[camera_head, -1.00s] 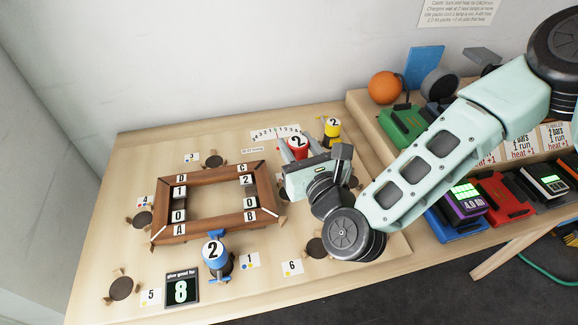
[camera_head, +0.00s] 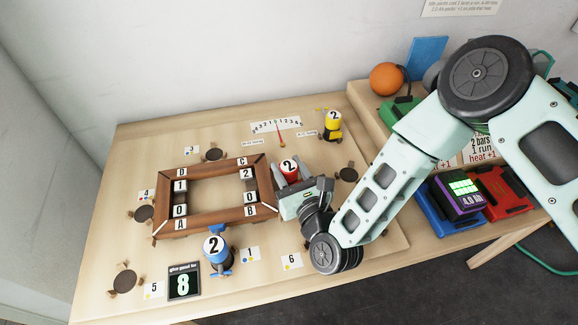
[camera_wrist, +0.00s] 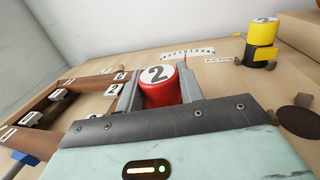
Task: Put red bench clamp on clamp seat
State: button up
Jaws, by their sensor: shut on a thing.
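The red bench clamp (camera_head: 289,171), with a white top marked 2, is between the fingers of my gripper (camera_head: 291,181) just right of the wooden frame. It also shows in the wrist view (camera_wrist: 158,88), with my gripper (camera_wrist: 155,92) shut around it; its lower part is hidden. I cannot tell how far it is above the bench. Dark round clamp seats lie around the frame: one behind it (camera_head: 214,154), one at the left (camera_head: 144,213), one at the front left (camera_head: 125,281) and one right of my gripper (camera_head: 346,174).
The wooden frame (camera_head: 205,218) with lettered corners lies left of my gripper. A blue clamp (camera_head: 217,252) stands at its front edge. A yellow clamp (camera_head: 332,127) stands at the back right. A display reading 8 (camera_head: 184,281) stands in front. A dial scale (camera_head: 276,125) lies at the back.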

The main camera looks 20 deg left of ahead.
jog(key=o, duration=1.2)
jog(key=shift+r, duration=0.1)
jog(key=b+v, duration=0.1)
jog(key=v, duration=0.2)
jog(key=b+v, duration=0.1)
jog(key=v, duration=0.3)
jog(key=f+b+v, duration=0.1)
jog(key=v, duration=0.3)
jog(key=shift+s+d+r+b, duration=0.35)
jog(key=shift+r+b, duration=0.15)
